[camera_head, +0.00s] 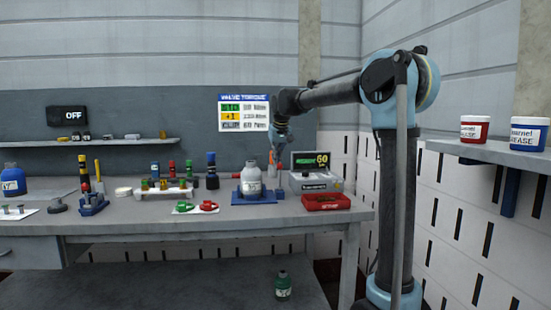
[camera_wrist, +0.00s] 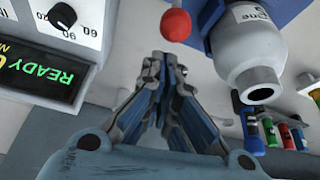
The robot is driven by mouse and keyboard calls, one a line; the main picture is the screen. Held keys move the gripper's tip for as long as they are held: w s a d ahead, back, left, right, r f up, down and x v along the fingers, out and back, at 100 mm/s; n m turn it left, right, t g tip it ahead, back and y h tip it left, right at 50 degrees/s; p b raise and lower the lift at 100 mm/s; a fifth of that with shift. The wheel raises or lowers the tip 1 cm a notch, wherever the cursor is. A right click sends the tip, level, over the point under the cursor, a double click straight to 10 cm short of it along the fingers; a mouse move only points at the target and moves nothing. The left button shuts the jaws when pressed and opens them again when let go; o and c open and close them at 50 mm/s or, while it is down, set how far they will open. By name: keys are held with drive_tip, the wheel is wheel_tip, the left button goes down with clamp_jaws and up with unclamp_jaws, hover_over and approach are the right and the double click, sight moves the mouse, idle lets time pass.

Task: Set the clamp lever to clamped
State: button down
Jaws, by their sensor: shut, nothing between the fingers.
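A white bottle (camera_head: 251,179) stands in a blue clamp fixture (camera_head: 240,198) on the bench. In the wrist view the bottle (camera_wrist: 245,55) lies at the upper right, against the blue fixture (camera_wrist: 285,10). The clamp lever's round red knob (camera_wrist: 176,24) shows at the top of the wrist view; the rest of the lever is hard to make out. My gripper (camera_wrist: 166,62) is shut and empty, with its fingertips just below the knob in that view and a small gap between them. In the head view my gripper (camera_head: 275,150) hangs beside the bottle, to its right.
A device with a lit READY display (camera_head: 312,167) stands close to the right of my gripper. A red tray (camera_head: 326,202) lies in front of it. Red and green valve handles (camera_head: 208,206) and a rack of small cylinders (camera_head: 165,190) are left of the bottle.

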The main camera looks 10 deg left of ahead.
drive_tip(key=shift+s+d, duration=0.3)
drive_tip(key=shift+s, duration=0.4)
